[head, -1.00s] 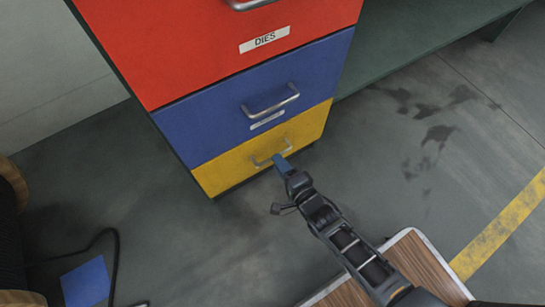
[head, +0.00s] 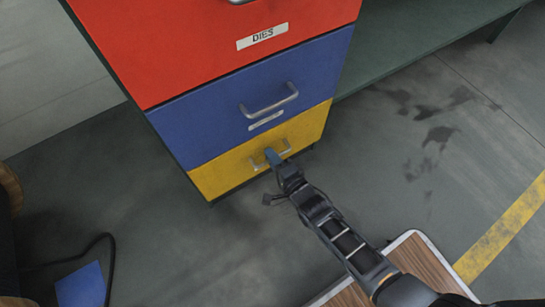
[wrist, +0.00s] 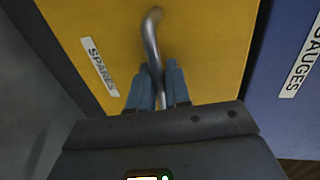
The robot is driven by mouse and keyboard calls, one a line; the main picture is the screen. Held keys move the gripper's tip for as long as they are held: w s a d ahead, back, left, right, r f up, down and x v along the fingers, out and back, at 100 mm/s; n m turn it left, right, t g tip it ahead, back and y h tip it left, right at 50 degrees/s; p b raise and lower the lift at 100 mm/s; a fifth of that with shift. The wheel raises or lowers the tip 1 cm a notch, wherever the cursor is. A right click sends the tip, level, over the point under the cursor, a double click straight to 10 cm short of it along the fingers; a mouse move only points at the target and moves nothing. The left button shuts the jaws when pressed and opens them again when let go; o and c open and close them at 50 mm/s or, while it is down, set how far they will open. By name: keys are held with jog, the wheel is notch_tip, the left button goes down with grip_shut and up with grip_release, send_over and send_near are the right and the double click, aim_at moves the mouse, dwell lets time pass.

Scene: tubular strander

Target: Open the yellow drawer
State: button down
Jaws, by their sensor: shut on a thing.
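The yellow drawer (head: 232,166) is the lowest of the stack in the head view, and its front looks flush with the blue drawer above. It fills the middle of the wrist view, with a "SPARES" label (wrist: 100,66). Its silver bar handle (wrist: 151,38) runs down between my blue fingers in the wrist view. My gripper (head: 272,157) is at the handle in the head view, and its fingertips (wrist: 157,88) are shut on the bar. The fingers hide part of the handle.
A blue drawer (head: 220,108) and a red drawer (head: 180,45) sit above. A wood-topped surface (head: 428,268) lies at the lower right. A blue sheet (head: 82,286) and black cable (head: 112,255) lie on the floor at left. The floor before the drawers is mostly clear.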

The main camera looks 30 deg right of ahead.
jog(key=shift+s, duration=0.1)
dwell(0.4)
jog(key=f+p+v, duration=0.2)
jog(key=f+v, duration=0.1)
jog(key=v, duration=1.1)
jog(key=s+f+p+v, duration=0.1)
jog(key=f+v, duration=0.2)
jog(key=v, duration=1.2)
jog(key=shift+s+p, duration=0.3)
jog(key=shift+p, duration=0.05)
jog(key=shift+f, duration=0.1)
jog(key=c, duration=1.3)
grip_release()
jog(key=p+v, duration=0.1)
jog(key=v, duration=0.6)
jog(key=shift+s, duration=0.4)
